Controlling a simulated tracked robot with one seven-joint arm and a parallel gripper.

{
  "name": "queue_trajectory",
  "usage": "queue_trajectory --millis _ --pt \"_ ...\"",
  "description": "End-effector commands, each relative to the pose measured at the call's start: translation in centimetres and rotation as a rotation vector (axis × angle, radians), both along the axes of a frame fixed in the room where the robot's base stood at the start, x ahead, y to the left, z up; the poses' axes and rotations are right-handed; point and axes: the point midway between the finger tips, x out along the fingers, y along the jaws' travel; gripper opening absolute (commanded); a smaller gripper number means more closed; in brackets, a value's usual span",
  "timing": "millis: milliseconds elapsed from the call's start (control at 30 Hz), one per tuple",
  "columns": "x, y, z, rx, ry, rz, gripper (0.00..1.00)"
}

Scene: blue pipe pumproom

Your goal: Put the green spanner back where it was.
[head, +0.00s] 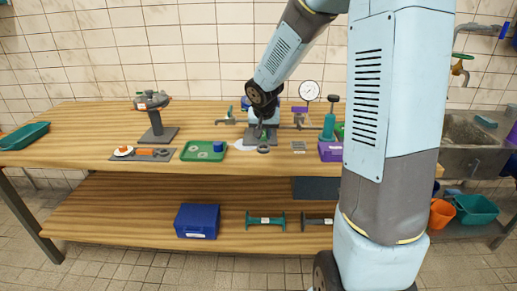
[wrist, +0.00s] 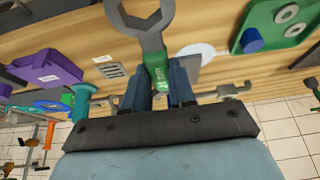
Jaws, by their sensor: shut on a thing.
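My gripper (wrist: 164,88) is shut on the green spanner (wrist: 157,68). Its fingers hold the green handle, and the grey hexagonal ring end points away from the wrist, at the top of the wrist view. In the head view, my gripper (head: 262,134) is over the middle of the bench, near its front, with the spanner's ring end (head: 263,149) below it. I cannot tell whether the spanner touches the bench. The frames do not mark the spanner's former place.
A green tray (head: 190,153) with a blue piece stands left of my gripper. A purple box (head: 331,152) and a teal pump (head: 328,127) stand to the right. A pipe assembly and a gauge (head: 309,91) are behind.

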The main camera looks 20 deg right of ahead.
Motion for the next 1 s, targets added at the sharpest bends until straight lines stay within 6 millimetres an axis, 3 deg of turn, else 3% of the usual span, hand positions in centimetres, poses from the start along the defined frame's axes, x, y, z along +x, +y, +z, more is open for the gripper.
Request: queue_trajectory --millis 433,667,1000 --pt "4.9 0.0 -5.2 0.0 0.001 0.001 0.0" --pt "5.8 0.0 -6.2 -0.001 0.001 0.002 0.0" --pt "6.0 -0.1 -9.5 0.0 0.0 0.001 0.0"
